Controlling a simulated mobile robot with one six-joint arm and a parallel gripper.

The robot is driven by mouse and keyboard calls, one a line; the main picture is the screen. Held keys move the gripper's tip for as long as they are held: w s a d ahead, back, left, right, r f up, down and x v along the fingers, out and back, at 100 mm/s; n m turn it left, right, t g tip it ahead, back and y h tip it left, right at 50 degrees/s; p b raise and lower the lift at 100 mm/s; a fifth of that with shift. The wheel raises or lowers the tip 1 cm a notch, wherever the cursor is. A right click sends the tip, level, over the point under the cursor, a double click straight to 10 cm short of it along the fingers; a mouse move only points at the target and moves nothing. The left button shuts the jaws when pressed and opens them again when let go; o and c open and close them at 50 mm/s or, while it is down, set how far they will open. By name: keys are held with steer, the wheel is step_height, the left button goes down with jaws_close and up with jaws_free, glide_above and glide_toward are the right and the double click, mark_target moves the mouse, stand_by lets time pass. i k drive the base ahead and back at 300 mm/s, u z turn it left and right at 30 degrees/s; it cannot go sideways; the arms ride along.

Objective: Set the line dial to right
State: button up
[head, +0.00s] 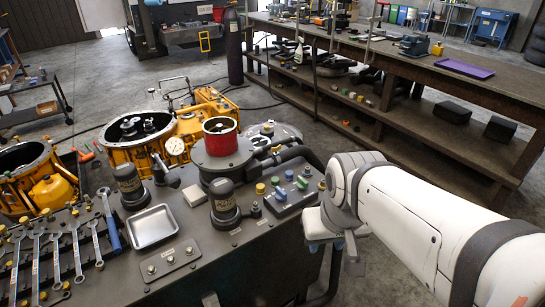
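A grey machine console (175,265) fills the lower left of the head view. On its right part sits a control box (290,195) with several green, blue and yellow knobs or buttons. Two black round knob-like fittings stand on the console, one at the middle (224,203) and one further left (130,187). I cannot tell which of these is the line dial, nor its setting. My gripper (338,245) is at the end of my white arm, to the right of and apart from the control box. My wrist hides most of it, and its fingers are not clear.
A metal tray (152,226) and several wrenches (75,245) lie on the console. Yellow housings (140,140) are beyond. A long workbench (450,85) runs along the right. Open floor lies between.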

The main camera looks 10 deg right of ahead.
mark_target(280, 195)
steer(key=z, duration=1.3)
steer(key=k, duration=0.9)
steer(key=u, duration=0.95)
steer(key=i, duration=1)
steer(key=u, duration=0.05)
